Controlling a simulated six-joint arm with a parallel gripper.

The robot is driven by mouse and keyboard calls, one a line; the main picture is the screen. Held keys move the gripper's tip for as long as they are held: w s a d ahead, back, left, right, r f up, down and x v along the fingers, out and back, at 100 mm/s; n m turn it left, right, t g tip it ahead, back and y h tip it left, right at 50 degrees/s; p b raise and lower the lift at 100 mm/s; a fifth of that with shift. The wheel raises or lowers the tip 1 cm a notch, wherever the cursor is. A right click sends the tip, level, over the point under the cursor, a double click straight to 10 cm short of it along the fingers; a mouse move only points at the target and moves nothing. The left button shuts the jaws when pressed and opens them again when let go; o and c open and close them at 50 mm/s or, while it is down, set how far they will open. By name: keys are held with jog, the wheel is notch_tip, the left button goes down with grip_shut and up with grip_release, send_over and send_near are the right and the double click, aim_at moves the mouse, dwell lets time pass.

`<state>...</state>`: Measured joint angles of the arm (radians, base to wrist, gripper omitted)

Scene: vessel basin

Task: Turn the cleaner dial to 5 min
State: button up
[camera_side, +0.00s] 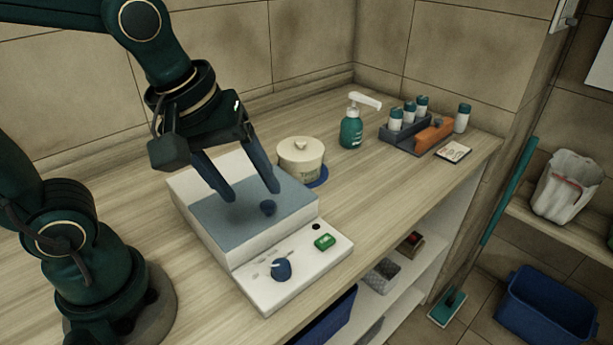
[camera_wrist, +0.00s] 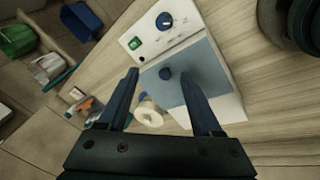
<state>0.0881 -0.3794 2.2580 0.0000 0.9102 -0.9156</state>
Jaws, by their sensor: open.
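The cleaner (camera_side: 292,282) is a white box with a blue-grey lid (camera_side: 240,218) and a small dark blue lid knob (camera_side: 268,208). Its dark blue dial (camera_side: 282,269) is on the front panel, left of a green switch (camera_side: 324,242). The dial also shows in the wrist view (camera_wrist: 164,21), with a white mark; the exact setting is too small to read. My gripper (camera_side: 254,192) is open and empty above the lid, its fingers apart on either side of the lid knob. In the wrist view my gripper (camera_wrist: 160,84) is behind the dial, apart from it.
A cream lidded pot (camera_side: 301,157) stands on a blue mat behind the cleaner. A teal pump bottle (camera_side: 351,128) and a dark rack (camera_side: 412,139) with several small bottles stand farther back. The counter's front edge is just beyond the panel.

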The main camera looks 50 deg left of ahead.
aim_at(281, 264)
jog(key=d+f+n+g, duration=0.1)
jog(key=f, duration=0.1)
jog(key=w+d+f+n+g, duration=0.1)
jog(key=f, duration=0.2)
jog(key=w+d+f+g, duration=0.1)
jog(key=d+f, duration=0.1)
jog(key=shift+f+n+g, duration=0.15)
jog(key=shift+n+g, duration=0.25)
jog(key=shift+s+d+f, duration=0.15)
jog(key=shift+s+f, duration=0.1)
jog(key=shift+f, duration=2.5)
grip_shut()
